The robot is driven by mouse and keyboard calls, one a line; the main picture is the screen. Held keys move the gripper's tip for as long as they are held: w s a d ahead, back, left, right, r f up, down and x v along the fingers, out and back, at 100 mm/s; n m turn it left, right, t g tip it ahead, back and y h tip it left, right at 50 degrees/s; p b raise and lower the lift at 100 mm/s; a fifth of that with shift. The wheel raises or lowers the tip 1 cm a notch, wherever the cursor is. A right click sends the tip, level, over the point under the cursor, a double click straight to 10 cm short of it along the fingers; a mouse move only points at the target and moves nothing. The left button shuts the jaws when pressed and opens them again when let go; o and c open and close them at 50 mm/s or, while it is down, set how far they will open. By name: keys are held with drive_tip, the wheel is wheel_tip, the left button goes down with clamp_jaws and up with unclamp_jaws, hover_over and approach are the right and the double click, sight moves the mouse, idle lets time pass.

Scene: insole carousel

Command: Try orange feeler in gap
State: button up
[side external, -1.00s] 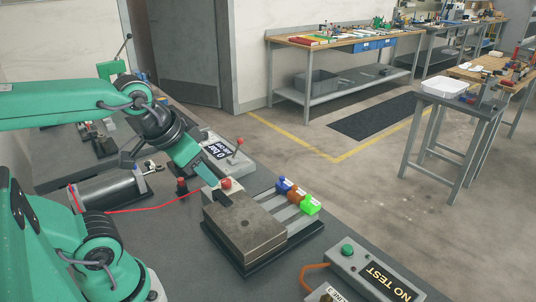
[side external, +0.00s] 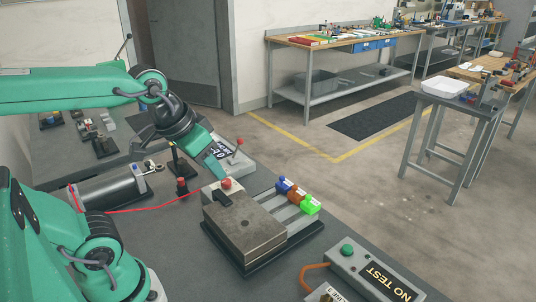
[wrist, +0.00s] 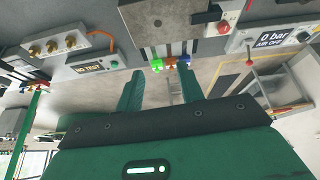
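The orange feeler (side external: 295,197) lies between the blue feeler (side external: 284,185) and the green feeler (side external: 310,205) on a slotted rack right of the steel block (side external: 250,226). In the wrist view the orange feeler (wrist: 170,62) shows beyond my fingers. My gripper (side external: 219,178) hangs near the back end of the block, by its red knob (side external: 225,184), left of the feelers. In the wrist view my gripper (wrist: 160,88) has its fingers spread with nothing between them. I cannot make out the gap itself.
A box with a "NO TEST" display and green button (side external: 347,250) stands at the front right. A box reading "0 bar, air off" (side external: 238,160) stands behind the block. A red cable (side external: 150,208) runs left of the block. The air above the feelers is clear.

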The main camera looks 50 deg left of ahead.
drive_tip(key=w+r+n+g, duration=0.1)
drive_tip(key=w+n, duration=0.1)
drive_tip(key=w, duration=0.5)
drive_tip(key=n+g, duration=0.4)
drive_tip(key=n, duration=0.2)
hover_over(295, 186)
drive_tip(key=shift+f, duration=5.55)
drive_tip(key=shift+f, duration=0.15)
drive_tip(key=shift+f, duration=3.75)
